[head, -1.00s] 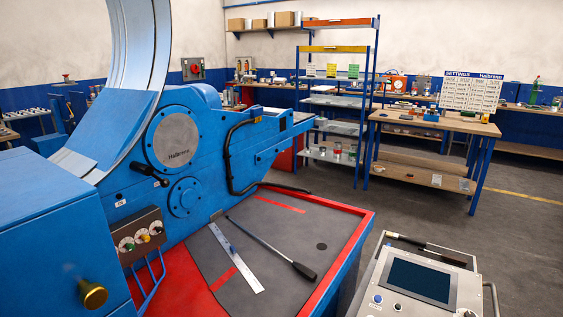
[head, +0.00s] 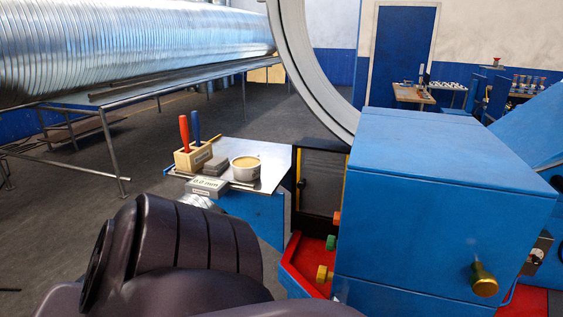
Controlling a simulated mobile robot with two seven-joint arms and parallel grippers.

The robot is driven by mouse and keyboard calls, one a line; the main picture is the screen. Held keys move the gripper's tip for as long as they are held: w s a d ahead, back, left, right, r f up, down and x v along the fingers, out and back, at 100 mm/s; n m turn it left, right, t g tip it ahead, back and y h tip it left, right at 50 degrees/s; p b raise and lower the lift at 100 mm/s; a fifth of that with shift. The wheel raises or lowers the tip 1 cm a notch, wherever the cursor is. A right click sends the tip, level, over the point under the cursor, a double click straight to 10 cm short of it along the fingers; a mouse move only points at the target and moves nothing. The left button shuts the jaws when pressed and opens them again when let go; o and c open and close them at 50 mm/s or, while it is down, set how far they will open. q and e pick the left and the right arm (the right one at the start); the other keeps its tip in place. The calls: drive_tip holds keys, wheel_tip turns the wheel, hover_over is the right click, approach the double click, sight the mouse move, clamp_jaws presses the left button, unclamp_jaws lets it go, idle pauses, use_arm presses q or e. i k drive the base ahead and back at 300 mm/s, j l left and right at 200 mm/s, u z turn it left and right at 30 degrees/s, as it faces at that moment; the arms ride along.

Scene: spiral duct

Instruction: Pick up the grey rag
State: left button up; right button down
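I cannot make out a grey rag for certain. A small grey block-like thing (head: 214,165) lies on the small metal-topped side table (head: 262,155), between a wooden tool holder (head: 193,157) and a round tub (head: 245,169); it is too small to tell whether it is folded cloth. A grey labelled block (head: 206,187) lies at the table's front edge.
A big blue machine housing (head: 440,190) with a brass knob (head: 484,280) stands at right, beside a red tray (head: 305,260). A large spiral duct (head: 130,50) rests on a metal rack (head: 110,128) at left. Dark floor (head: 140,155) is open beyond the side table.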

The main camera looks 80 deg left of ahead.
sight(216, 165)
drive_tip(key=u, duration=2.85)
